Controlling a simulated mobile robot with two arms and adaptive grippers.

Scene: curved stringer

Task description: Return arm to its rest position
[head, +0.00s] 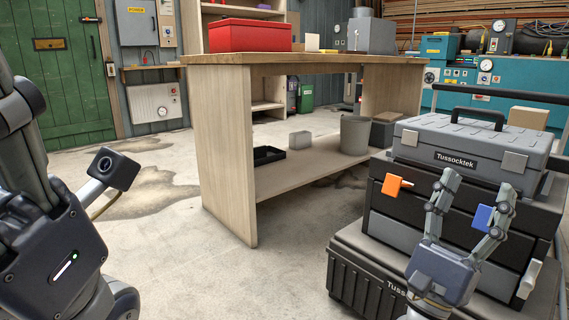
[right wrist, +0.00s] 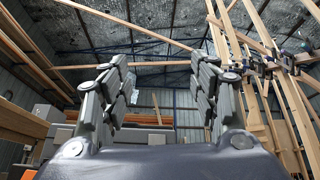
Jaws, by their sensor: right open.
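My right gripper (head: 474,192) is raised at the lower right of the head view, in front of a grey and black tool chest stack (head: 380,216). Its two fingers are spread apart with nothing between them. In the right wrist view the same gripper (right wrist: 160,88) is open and empty, with its fingers pointing up toward the roof. My left arm stands at the left edge of the head view, and I cannot make out its gripper's fingers there.
A wooden workbench (head: 222,150) stands in the middle with a red toolbox (head: 249,36) on top. A grey bucket (head: 354,134) and a black tray (head: 268,154) are on its lower shelf. A grey toolbox (head: 470,142) tops the chest stack. The floor (head: 190,250) in front is clear.

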